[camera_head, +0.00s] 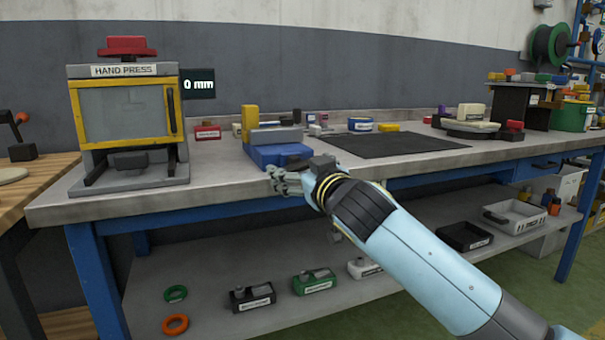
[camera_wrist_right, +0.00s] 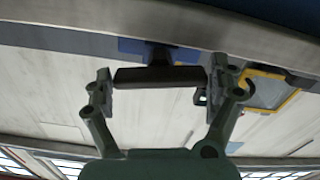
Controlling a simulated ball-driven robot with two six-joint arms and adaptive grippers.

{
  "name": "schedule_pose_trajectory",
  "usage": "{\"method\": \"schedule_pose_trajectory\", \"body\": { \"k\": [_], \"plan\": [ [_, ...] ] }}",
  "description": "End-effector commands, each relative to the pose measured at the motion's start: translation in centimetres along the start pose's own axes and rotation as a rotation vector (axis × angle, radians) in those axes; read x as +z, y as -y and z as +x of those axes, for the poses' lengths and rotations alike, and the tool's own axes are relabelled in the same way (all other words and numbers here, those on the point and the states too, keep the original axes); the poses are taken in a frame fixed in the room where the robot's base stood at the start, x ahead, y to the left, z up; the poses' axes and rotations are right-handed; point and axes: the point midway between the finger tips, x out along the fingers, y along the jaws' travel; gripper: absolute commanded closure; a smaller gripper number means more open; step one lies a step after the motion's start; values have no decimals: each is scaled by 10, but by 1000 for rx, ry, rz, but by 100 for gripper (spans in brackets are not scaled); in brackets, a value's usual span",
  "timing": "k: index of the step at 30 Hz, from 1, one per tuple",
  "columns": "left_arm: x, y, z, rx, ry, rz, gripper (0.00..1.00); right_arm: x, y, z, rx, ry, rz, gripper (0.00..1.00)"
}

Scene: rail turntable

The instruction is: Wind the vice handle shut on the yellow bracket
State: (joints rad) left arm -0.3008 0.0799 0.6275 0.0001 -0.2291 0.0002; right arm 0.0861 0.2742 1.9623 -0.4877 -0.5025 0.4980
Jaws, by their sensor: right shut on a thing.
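The blue vice (camera_head: 268,153) with grey jaws sits at the bench's front edge. The yellow bracket (camera_head: 249,118) stands upright at its jaws, its lower part hidden behind the front jaw. I cannot tell whether the jaws touch it. My right gripper (camera_head: 283,182) is at the front of the vice, just off the bench edge. In the right wrist view my right gripper (camera_wrist_right: 160,90) is shut on the dark bar-shaped vice handle (camera_wrist_right: 158,77), a finger at each end of the bar. The head view hides the handle behind the gripper. My left gripper is not in view.
The hand press (camera_head: 128,160) stands left of the vice, its display reading 0 mm. A dark mat (camera_head: 390,144) lies to the right on the bench (camera_head: 215,170). Below, the shelf (camera_head: 205,300) holds small labelled blocks, rings and trays (camera_head: 515,216).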

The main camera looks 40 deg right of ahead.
Motion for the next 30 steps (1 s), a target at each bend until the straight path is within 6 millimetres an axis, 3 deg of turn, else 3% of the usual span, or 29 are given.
{"method": "schedule_pose_trajectory", "body": {
  "k": [19,30],
  "plan": [
    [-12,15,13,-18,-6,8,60,4,1,0,2,6,613,41],
    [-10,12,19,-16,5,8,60,4,2,0,3,7,966,41]
  ]
}}
